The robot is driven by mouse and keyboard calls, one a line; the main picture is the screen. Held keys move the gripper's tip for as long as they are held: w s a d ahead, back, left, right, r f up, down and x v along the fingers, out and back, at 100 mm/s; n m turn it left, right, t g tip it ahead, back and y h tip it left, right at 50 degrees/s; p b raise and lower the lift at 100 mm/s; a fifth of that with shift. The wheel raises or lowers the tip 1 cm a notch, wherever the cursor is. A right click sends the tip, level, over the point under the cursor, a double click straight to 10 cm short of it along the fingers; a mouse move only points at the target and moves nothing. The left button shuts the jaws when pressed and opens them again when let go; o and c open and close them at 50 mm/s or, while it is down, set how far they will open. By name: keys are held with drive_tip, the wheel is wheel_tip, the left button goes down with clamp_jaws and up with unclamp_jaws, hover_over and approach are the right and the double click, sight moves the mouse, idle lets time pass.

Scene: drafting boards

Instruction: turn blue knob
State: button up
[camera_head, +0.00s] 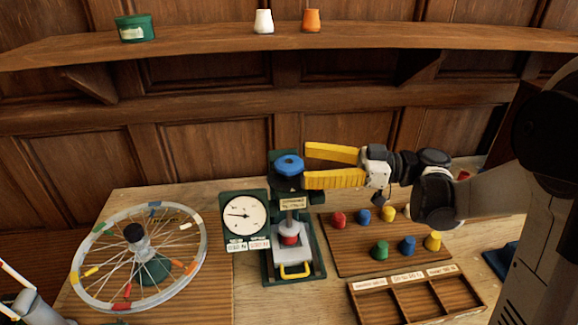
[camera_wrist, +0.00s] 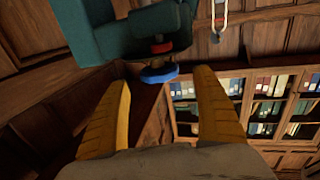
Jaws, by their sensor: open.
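The blue knob (camera_head: 289,165) is a lobed wheel on top of a dark green press (camera_head: 257,240). In the wrist view the blue knob (camera_wrist: 158,75) lies ahead, in line with the gap between my fingertips. My gripper (camera_head: 305,164) has two yellow fingers spread apart, with tips close at the right of the knob. The gripper (camera_wrist: 162,78) holds nothing. I cannot tell whether a fingertip touches the knob. The press has a white round dial (camera_head: 243,215), and a red piece (camera_head: 289,239) sits under its spindle.
A spoked wheel (camera_head: 78,267) on a stand is at the left. A board (camera_head: 350,250) with several coloured knob-shaped pieces and a compartment tray (camera_head: 362,305) are at the right. A wall shelf (camera_head: 200,41) holds a green tin (camera_head: 135,28), a white jar (camera_head: 263,22) and an orange jar (camera_head: 311,21).

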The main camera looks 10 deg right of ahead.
sight(290, 162)
drive_tip(key=x, duration=0.4)
drive_tip(key=shift+b, duration=0.35)
drive_tip(key=c, duration=1.2)
drive_tip(key=shift+o, duration=0.2)
drive_tip(key=shift+m+t, duration=0.3)
drive_tip(key=shift+t, duration=0.2)
